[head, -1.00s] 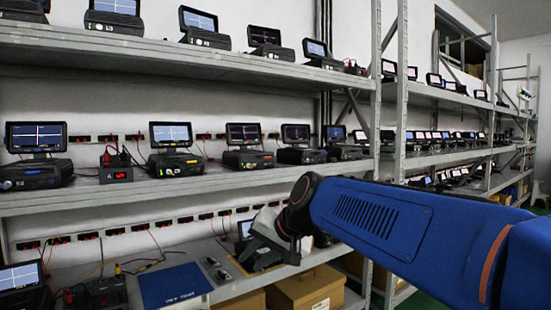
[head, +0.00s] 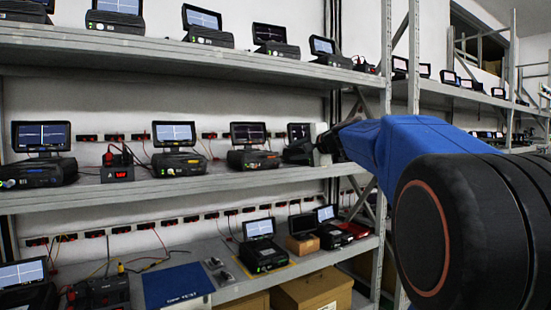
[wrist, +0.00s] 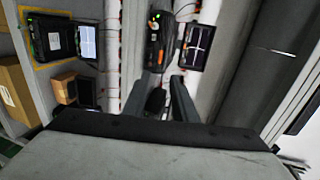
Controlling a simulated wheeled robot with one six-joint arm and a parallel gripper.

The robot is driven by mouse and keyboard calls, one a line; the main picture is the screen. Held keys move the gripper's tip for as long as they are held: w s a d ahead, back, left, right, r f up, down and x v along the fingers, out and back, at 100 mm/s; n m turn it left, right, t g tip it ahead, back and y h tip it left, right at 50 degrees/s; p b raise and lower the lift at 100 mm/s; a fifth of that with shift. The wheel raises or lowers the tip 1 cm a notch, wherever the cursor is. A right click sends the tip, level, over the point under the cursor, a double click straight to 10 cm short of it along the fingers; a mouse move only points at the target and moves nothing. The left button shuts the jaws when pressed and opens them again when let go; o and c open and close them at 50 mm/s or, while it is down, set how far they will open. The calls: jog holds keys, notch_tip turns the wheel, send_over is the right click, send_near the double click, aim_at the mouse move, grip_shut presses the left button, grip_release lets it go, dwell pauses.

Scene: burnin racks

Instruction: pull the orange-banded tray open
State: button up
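A black unit (head: 252,158) with a small orange mark and a screen stands on the middle shelf, left of my gripper (head: 318,145). The wrist view shows a black unit (wrist: 160,38) with green lights, orange patches and a tilted screen (wrist: 195,47), ahead of my gripper (wrist: 159,98). It seems to be the same unit. I cannot make out a clear orange band on a tray. My two fingers are apart, with a small dark shape (wrist: 155,101) showing between them; I cannot tell whether they touch it. Another black unit (head: 298,152) is partly hidden by my gripper.
More units with screens line the shelf above and the middle shelf (head: 215,183). The lower shelf holds a black unit (head: 263,256), a small brown box (head: 302,246) and a blue mat (head: 177,286). A grey rack post (head: 385,130) stands close by my arm.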

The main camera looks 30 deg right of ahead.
aim_at(273, 157)
jog(key=x, duration=1.4)
jog(key=shift+a, duration=0.1)
grip_shut()
jog(key=shift+f, duration=0.1)
dwell(0.9)
